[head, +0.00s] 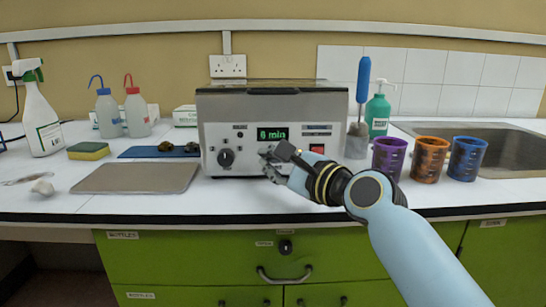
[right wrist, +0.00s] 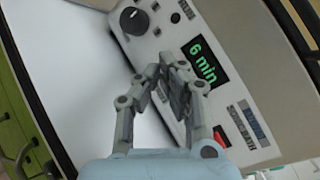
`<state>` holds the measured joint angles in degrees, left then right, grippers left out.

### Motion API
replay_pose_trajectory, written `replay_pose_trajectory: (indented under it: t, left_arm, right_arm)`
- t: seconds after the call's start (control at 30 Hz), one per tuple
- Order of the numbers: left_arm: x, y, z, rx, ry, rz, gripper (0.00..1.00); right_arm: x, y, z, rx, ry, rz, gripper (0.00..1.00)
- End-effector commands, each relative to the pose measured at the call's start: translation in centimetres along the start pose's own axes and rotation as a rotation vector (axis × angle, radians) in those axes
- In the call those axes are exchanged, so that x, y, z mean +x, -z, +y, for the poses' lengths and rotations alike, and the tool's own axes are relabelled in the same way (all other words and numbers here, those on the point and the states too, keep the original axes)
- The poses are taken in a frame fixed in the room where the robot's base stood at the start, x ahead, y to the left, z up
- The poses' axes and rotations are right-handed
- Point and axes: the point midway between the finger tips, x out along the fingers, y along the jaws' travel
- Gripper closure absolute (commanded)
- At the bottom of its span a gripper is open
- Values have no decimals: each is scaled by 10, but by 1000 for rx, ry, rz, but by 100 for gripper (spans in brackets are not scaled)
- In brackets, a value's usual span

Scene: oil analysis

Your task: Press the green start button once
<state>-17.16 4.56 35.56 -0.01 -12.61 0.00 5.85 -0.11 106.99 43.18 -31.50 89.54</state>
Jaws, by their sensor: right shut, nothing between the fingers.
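The grey instrument (head: 222,112) stands on the bench in the head view, with a black knob (head: 226,157) and a lit display (head: 272,134) on its front. The display reads "6 min" in the right wrist view (right wrist: 206,59). My right gripper (head: 268,160) is at the panel, right of the knob and below the display. Its fingers (right wrist: 168,64) are closed together with nothing between them, close to the panel face. I cannot tell whether they touch it. No green button shows clearly; the fingers cover part of the panel. My left gripper is not in view.
A red switch (head: 317,149) is at the panel's right. A grey tray (head: 136,178) lies left of the instrument. Purple (head: 389,158), orange (head: 428,160) and blue (head: 466,158) cups stand to the right, before a sink (head: 515,145). The bench front is clear.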

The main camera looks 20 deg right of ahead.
Motion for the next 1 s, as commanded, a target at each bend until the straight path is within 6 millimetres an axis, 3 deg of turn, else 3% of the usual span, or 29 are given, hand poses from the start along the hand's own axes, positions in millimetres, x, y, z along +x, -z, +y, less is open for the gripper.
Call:
replay_pose_trajectory:
  t: [1.0]
  left_arm:
    - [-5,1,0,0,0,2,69]
  right_arm:
    - [9,4,-6,-1,0,0,100]
